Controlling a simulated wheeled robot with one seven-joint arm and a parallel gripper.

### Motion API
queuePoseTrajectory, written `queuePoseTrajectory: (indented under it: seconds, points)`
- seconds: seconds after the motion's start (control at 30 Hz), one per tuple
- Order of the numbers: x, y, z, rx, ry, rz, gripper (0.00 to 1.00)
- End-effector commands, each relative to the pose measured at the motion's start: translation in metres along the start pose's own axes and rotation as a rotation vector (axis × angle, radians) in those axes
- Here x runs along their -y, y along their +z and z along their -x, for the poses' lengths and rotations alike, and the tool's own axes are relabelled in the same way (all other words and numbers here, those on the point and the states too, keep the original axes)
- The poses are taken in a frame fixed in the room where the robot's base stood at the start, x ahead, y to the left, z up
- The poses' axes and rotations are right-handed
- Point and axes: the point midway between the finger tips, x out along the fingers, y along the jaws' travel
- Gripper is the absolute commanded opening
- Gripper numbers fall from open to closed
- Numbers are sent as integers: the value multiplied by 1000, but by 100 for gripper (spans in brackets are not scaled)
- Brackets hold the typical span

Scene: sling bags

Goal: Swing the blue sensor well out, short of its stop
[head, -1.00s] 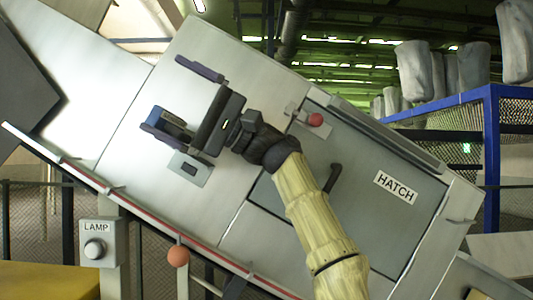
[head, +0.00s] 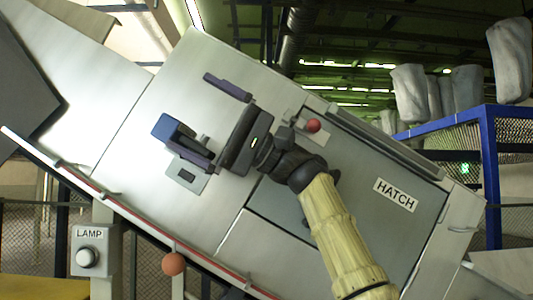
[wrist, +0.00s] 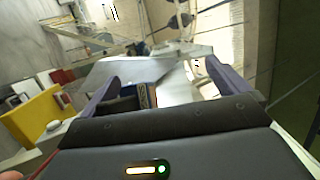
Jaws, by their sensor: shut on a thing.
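The blue sensor (head: 173,130) is a small blue box at a bracket on the sloping grey metal panel, left of the hatch. My gripper (head: 209,118) reaches in from the lower right, with two purple fingers standing well apart. The lower finger lies close along the sensor, and the upper finger is clear of its visible part. I hold it as shut on the sensor, though the contact is partly hidden. In the wrist view a dark bluish block, likely the sensor (wrist: 122,106), sits beside the left finger. Its stop cannot be made out.
The hatch (head: 365,215), with a dark handle and a red knob (head: 313,126), lies right of my gripper. A lamp box (head: 89,250) and an orange ball (head: 173,264) are at lower left. A blue-framed mesh cage (head: 488,150) stands at right.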

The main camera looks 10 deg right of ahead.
Motion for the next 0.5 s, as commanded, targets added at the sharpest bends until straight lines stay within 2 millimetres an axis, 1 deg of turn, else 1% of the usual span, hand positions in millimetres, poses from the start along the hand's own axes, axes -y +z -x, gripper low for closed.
queuePoseTrajectory:
  seconds: [0.03,0.5]
  points:
    - [12,12,3,8,-24,12,82]
    - [10,26,26,8,-23,14,82]
